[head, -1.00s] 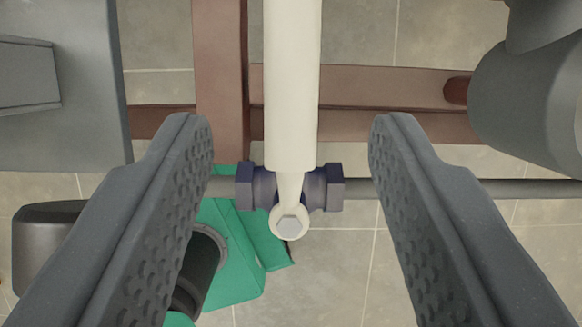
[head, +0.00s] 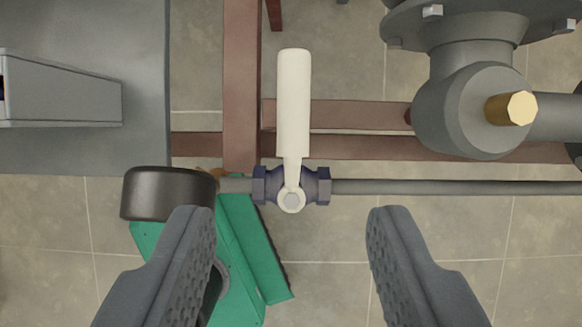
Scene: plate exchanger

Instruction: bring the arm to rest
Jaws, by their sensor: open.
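My gripper (head: 288,225) is open and empty in the lower part of the head view, its two dark grey ridged fingers wide apart. Beyond the fingertips, in the middle of the picture, is a dark blue valve (head: 318,187) on a thin grey pipe. Its cream lever handle (head: 293,105) points up in the picture, across the line of the pipe. The whole handle shows, and the fingers appear clear of it.
A grey pipe (head: 450,187) runs right from the valve. Brown-red frame beams (head: 241,90) lie behind. A large grey fitting with a brass plug (head: 511,108) stands at upper right. A black motor-like part (head: 165,194) and green base (head: 262,255) are at lower left, a grey block (head: 60,90) at left.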

